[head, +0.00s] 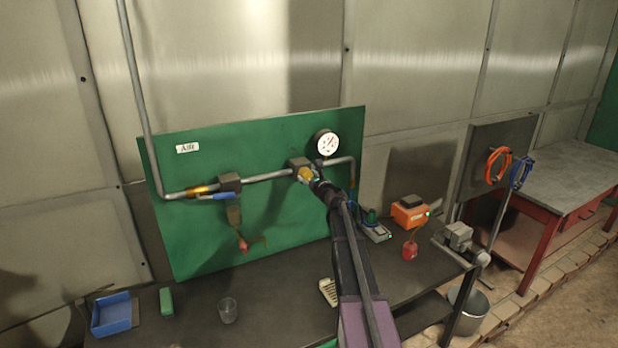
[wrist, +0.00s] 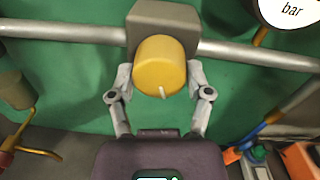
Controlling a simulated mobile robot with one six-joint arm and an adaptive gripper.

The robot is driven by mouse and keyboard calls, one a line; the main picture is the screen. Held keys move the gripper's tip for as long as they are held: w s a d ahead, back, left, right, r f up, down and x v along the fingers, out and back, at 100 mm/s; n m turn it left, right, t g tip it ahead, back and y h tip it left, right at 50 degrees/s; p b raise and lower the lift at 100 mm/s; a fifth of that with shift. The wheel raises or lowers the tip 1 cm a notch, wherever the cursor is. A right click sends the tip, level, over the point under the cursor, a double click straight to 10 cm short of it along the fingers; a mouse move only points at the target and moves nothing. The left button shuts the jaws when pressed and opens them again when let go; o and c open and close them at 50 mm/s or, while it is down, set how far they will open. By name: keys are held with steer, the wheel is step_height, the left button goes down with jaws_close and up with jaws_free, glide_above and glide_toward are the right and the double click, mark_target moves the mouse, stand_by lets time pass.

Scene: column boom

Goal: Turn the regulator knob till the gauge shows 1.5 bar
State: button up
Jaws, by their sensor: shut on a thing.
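The yellow regulator knob (wrist: 161,65) sits on the front of a grey regulator block (wrist: 163,20) in the pipe line. A pale pointer mark on the knob points down, slightly right. My gripper (wrist: 161,80) has one finger on each side of the knob and is shut on it. In the head view the knob (head: 306,174) is partly hidden by my gripper (head: 311,178). The round white gauge (head: 326,144) is above and right of the knob. Its needle is too small to read; the wrist view shows only the gauge's lower part (wrist: 290,10) with "bar".
The green board (head: 290,230) carries the pipe, a blue-handled valve (head: 222,196) and a hanging red-tipped fitting (head: 243,245). The dark bench (head: 270,320) below holds a blue bin (head: 111,314), a glass (head: 228,310) and an orange device (head: 409,211).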

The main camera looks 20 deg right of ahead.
steer(key=n, duration=0.5)
steer(key=shift+r+p, duration=0.1)
steer(key=shift+p, duration=0.2)
steer(key=n, duration=0.5)
steer(key=shift+w+n+h, duration=0.1)
steer(key=shift+n+h, duration=0.2)
steer(key=shift+n, duration=0.1)
steer(key=n, duration=0.5)
steer(key=shift+g, duration=0.3)
steer(key=n, duration=0.5)
steer(key=shift+n+h+p, duration=0.3)
steer(key=o, duration=1.2)
steer(key=shift+c, duration=0.2)
